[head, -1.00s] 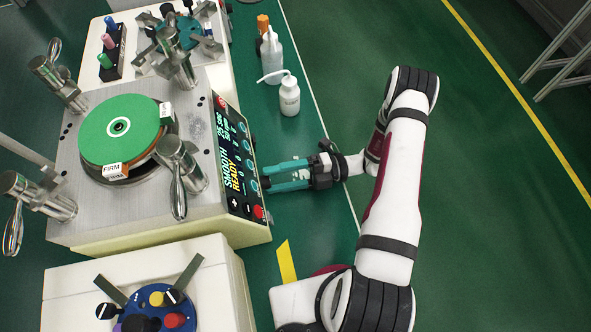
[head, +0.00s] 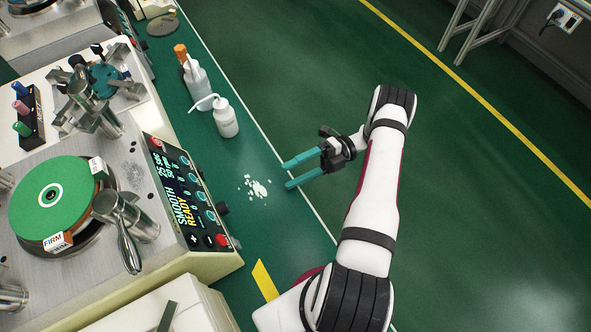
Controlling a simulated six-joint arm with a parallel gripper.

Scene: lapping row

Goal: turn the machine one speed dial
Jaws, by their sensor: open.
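The lapping machine (head: 130,165) stands at the left with a green pad marked FIRM on top. Its control panel (head: 185,195) shows "SMOOTH READY". Dark knobs stick out from its front side, one (head: 222,208) nearer and one (head: 199,169) farther; I cannot read which is the speed dial or how it is set. My gripper (head: 288,174) is open and empty, its teal fingers pointing left toward the machine. It is clear of the knobs, with a gap of green surface between.
White bits (head: 257,187) lie scattered on the green surface between gripper and machine. A white squeeze bottle (head: 226,120) and a taller bottle (head: 196,82) stand farther back. A red button (head: 222,240) sits at the panel's near corner. The floor at right is free.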

